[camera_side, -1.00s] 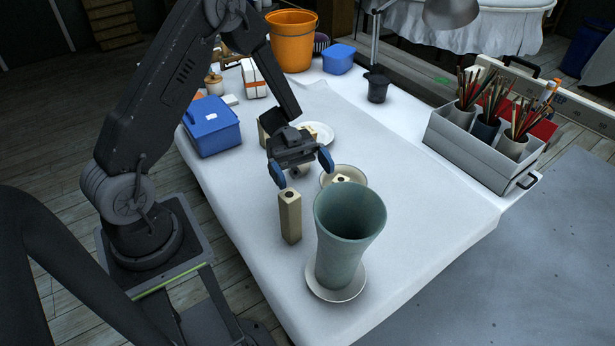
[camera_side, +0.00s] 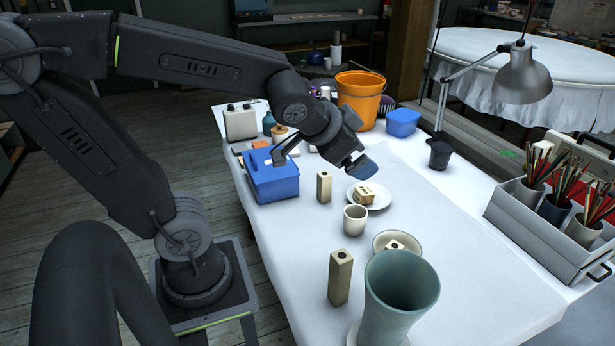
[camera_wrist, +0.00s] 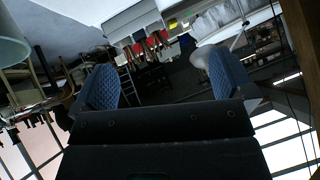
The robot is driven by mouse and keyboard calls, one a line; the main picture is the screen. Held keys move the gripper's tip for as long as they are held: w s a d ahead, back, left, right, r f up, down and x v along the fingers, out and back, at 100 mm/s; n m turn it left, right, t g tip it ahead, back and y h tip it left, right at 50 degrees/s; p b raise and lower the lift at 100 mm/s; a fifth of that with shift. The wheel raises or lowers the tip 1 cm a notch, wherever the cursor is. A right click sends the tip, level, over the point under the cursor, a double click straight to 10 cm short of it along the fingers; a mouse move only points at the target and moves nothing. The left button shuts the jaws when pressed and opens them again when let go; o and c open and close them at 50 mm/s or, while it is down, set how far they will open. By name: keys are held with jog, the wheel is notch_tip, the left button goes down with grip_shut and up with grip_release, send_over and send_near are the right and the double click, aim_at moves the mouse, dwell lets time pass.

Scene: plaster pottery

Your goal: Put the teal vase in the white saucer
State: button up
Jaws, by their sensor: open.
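The tall teal vase (camera_side: 392,300) stands upright at the near end of the table. Part of the vase also shows at the upper left of the wrist view (camera_wrist: 10,42). My gripper (camera_side: 364,170) is open and empty, raised over the table behind the vase and well apart from it. Its blue fingers point sideways to the right. In the wrist view, the two fingers (camera_wrist: 165,85) are spread with nothing between them.
A beige block (camera_side: 340,277), a bowl (camera_side: 378,240) holding a small block, and a cup (camera_side: 355,221) stand near the vase. A plate (camera_side: 381,200) with a block lies behind. A blue box (camera_side: 272,180) is at left, a brush caddy (camera_side: 535,240) at right. Open cloth lies between.

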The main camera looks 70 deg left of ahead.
jog(key=s+d+f+n+g+h, duration=0.1)
jog(key=s+d+g+h, duration=0.1)
jog(key=s, duration=0.8)
jog(key=shift+d+n+g, duration=0.3)
jog(key=shift+d+g, duration=0.4)
jog(key=shift+d, duration=0.55)
